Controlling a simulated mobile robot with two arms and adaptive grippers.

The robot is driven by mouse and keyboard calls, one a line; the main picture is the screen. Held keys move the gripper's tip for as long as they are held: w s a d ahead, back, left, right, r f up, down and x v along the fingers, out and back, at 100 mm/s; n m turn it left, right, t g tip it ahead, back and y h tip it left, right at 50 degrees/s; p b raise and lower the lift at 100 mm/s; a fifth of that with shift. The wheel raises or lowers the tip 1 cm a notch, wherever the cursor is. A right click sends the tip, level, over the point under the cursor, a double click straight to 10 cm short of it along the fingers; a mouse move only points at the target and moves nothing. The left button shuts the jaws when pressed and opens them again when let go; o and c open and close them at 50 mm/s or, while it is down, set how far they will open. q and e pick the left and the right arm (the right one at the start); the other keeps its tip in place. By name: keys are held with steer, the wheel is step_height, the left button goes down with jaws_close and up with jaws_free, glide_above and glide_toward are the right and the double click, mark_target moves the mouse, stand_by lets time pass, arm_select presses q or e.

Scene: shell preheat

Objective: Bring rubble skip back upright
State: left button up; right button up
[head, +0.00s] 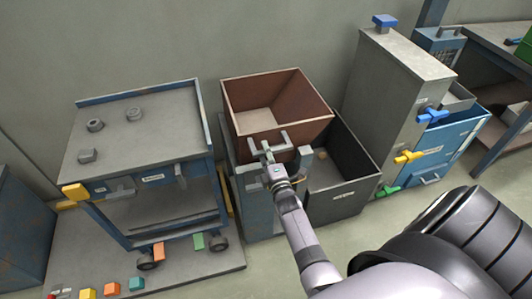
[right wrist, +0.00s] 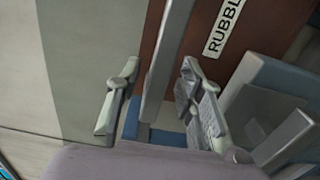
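The rubble skip (head: 307,92) is a rust-brown open box, empty inside, above a grey-blue stand and beside a dark open bin. I cannot tell its exact tilt. In the right wrist view its brown face (right wrist: 242,62) carries a label reading "RUBBL", partly cut off. A grey bar (right wrist: 166,62) crosses in front of that face. My right gripper (head: 268,147) is at the skip's near side. In the right wrist view the fingers of this gripper (right wrist: 160,68) are apart, one on each side of the bar, with visible gaps. My left gripper is out of view.
The dark bin (head: 355,198) stands open right of the stand. A workbench (head: 135,130) with small metal parts is at left. A tall grey cabinet (head: 393,82) with coloured valve handles is at right. Coloured blocks lie on the low platform (head: 190,264).

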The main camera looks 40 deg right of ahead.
steer(key=v, duration=0.7)
steer(key=shift+s, duration=0.25)
stand_by(0.7)
